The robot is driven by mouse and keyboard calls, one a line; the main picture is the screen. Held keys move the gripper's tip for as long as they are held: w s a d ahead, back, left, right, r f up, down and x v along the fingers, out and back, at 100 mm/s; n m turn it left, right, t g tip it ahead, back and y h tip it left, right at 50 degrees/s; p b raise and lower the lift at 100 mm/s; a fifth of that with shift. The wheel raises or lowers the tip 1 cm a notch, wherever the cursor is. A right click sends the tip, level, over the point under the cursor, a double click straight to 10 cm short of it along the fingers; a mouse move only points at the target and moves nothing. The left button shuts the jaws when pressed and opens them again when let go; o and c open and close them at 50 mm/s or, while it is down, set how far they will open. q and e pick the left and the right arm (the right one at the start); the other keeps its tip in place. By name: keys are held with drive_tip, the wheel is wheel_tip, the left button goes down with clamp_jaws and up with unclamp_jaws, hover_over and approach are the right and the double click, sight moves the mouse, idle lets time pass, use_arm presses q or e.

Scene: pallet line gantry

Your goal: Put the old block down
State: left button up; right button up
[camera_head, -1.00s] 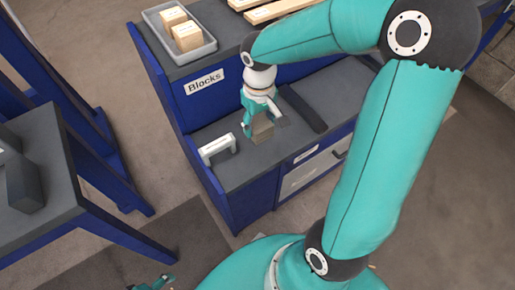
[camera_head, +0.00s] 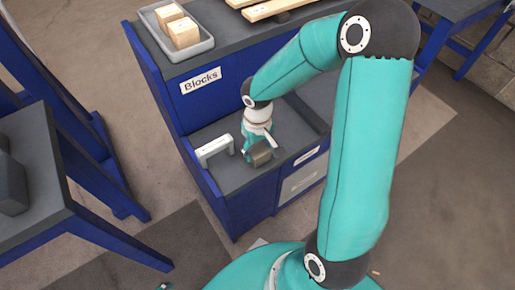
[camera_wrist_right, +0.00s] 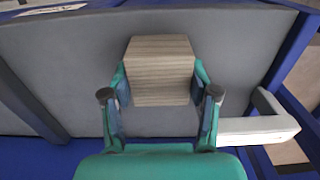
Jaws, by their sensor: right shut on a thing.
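The old block is a grey-brown, weathered wooden block (camera_head: 260,155). My right gripper (camera_head: 257,148) is shut on it, over the lower grey shelf of the blue bench. In the right wrist view the block (camera_wrist_right: 160,72) sits between the two teal fingers of the right gripper (camera_wrist_right: 160,98). I cannot tell whether its underside touches the shelf (camera_wrist_right: 70,60). Only a small teal bit of what seems to be my left gripper (camera_head: 165,286) shows at the bottom edge of the head view.
A white handle-shaped bracket (camera_head: 214,150) stands on the shelf close left of the gripper. A grey tray (camera_head: 205,46) with pale blocks sits on the upper level above the "Blocks" label (camera_head: 201,81). Planks (camera_head: 280,10) lie beside it. A dark bar (camera_wrist_right: 28,95) crosses the shelf.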

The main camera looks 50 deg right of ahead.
sight(258, 148)
drive_tip(key=shift+f, duration=0.15)
drive_tip(key=o, duration=1.2)
drive_tip(key=shift+r, duration=0.35)
wheel_tip(258, 148, up, 12)
drive_tip(key=p, duration=0.3)
drive_tip(key=shift+f, duration=0.15)
